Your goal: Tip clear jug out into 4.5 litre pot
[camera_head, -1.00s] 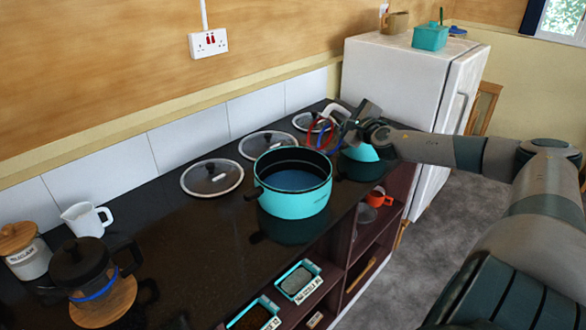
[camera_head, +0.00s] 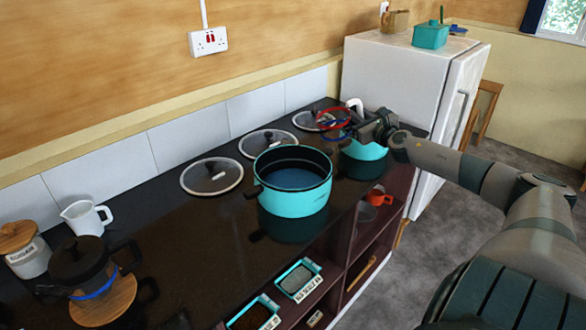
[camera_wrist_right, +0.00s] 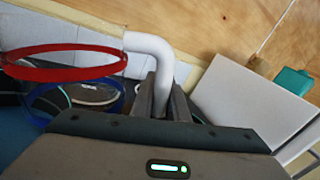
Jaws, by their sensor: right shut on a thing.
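The clear jug (camera_head: 334,119) has a red rim, a blue band and a white handle (camera_wrist_right: 161,62). My right gripper (camera_head: 368,128) is shut on the handle, which stands between its fingers in the right wrist view (camera_wrist_right: 163,100). The jug is held nearly upright in the air, right of and behind the large turquoise pot. That pot (camera_head: 295,199) stands open on the dark counter with a bluish surface inside. A smaller turquoise pot (camera_head: 366,151) is partly hidden by the gripper and jug. I cannot read a size on either pot. My left gripper is out of view.
Several glass lids (camera_head: 212,177) lie along the wall behind the pots. A white jug (camera_head: 86,218), a lidded canister (camera_head: 27,252) and a cafetiere (camera_head: 84,265) stand at the left. A white fridge (camera_head: 400,80) stands beyond the counter's right end.

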